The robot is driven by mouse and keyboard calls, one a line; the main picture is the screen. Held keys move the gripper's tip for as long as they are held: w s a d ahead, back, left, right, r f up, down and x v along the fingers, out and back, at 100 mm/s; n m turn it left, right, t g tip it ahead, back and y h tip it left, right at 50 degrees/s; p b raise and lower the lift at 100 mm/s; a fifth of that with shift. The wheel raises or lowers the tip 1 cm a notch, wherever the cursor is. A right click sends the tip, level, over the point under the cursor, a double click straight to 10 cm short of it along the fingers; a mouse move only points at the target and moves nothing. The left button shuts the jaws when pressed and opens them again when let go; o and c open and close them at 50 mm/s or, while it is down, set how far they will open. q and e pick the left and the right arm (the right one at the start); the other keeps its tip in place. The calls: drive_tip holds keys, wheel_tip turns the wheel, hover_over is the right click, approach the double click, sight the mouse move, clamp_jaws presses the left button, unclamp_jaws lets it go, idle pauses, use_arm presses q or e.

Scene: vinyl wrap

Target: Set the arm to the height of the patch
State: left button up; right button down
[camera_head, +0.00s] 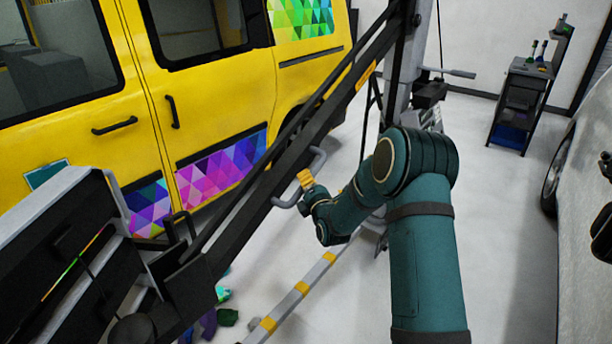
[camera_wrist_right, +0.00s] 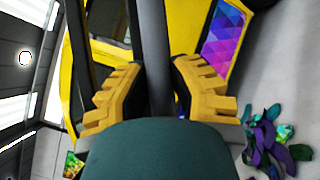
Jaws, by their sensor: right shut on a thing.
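The arm (camera_head: 262,185) is a long black boom running diagonally from an upright column (camera_head: 398,75) down to a boxy head at lower left. A grey handle (camera_head: 318,160) sticks out from its side. My right gripper (camera_head: 306,181) is shut on this handle; in the right wrist view its yellow fingers (camera_wrist_right: 155,92) lie either side of a dark bar (camera_wrist_right: 152,50). The yellow van behind bears colourful triangle-patterned patches, one low on the door (camera_head: 222,165) and one by the rear window (camera_head: 300,18). A small teal patch (camera_head: 47,174) shows at left, partly hidden.
A striped floor rail (camera_head: 300,288) runs below the boom. Crumpled purple and green scraps (camera_wrist_right: 270,140) lie on the floor. A dark tool cart (camera_head: 520,100) stands at the back right and a white car (camera_head: 585,170) at the right edge. Open floor lies between.

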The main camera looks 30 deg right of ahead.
drive_tip(key=shift+w+d+f, duration=0.15)
drive_tip(key=shift+d+f, duration=0.25)
drive_tip(key=shift+f, duration=0.2)
drive_tip(key=shift+w+d+f, duration=0.1)
drive_tip(key=shift+d+f, duration=0.25)
drive_tip(key=shift+f, duration=0.25)
drive_tip(key=c, duration=1.1)
unclamp_jaws()
drive_tip(key=shift+o, duration=1.3)
drive_tip(key=shift+f, duration=0.1)
drive_tip(key=v, duration=1.2)
drive_tip(key=shift+f, duration=0.15)
